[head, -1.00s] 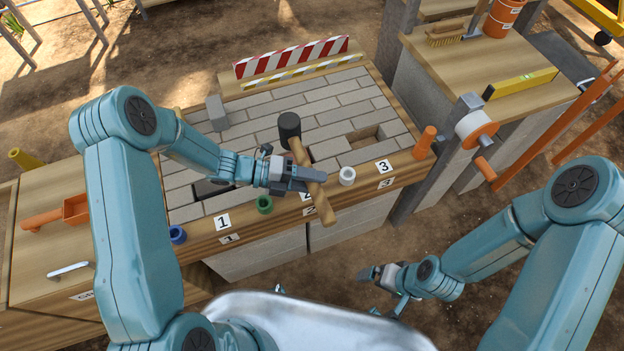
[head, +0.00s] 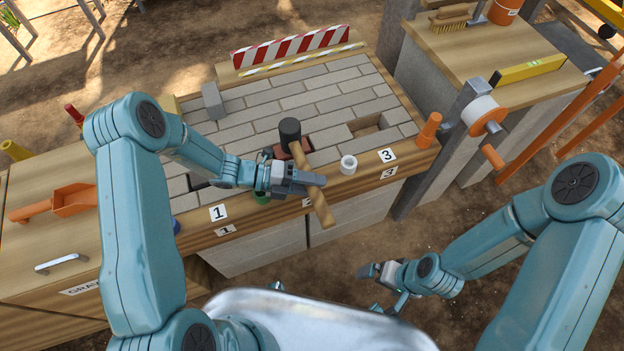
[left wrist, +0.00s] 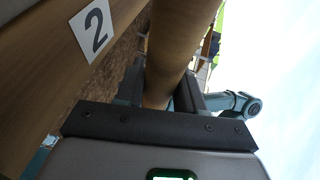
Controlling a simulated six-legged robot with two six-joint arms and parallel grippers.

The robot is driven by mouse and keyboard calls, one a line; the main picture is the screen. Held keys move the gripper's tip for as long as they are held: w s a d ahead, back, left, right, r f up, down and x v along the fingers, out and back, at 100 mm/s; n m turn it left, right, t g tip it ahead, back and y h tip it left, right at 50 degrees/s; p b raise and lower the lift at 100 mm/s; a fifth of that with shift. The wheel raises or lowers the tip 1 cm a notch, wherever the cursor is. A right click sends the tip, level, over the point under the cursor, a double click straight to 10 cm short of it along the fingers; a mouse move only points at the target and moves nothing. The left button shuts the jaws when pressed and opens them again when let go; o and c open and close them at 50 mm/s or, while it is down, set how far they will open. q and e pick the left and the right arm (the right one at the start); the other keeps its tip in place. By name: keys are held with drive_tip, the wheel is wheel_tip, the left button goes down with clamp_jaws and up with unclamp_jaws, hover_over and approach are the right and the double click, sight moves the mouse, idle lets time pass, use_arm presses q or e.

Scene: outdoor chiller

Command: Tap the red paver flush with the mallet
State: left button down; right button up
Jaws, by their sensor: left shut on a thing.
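My left gripper (head: 314,185) is shut on the wooden handle of the mallet (head: 321,200). The black mallet head (head: 290,130) points away from me, over the paved bench. The red paver (head: 305,147) shows partly beside and behind the mallet, among the grey pavers above the covered number 2 label; I cannot tell how high it sits. In the left wrist view the handle (left wrist: 176,45) runs between my fingers, with a number 2 label (left wrist: 93,32) on the bench edge beside it. My right gripper (head: 378,272) is low in front of the bench, apart from everything.
Grey pavers (head: 250,115) fill the bench top, with an open gap (head: 368,124) at the right. A white ring (head: 348,165), a green ring (head: 262,198) and an orange peg (head: 428,130) stand along the front edge. A loose grey block (head: 213,101) stands at the back left.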

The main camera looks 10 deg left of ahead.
use_arm(q)
drive_tip(key=a+r+p, duration=0.7)
drive_tip(key=a+r, duration=0.2)
drive_tip(key=a, duration=0.4)
drive_tip(key=shift+w+r, duration=0.15)
drive_tip(key=shift+r, duration=0.1)
idle(1.2)
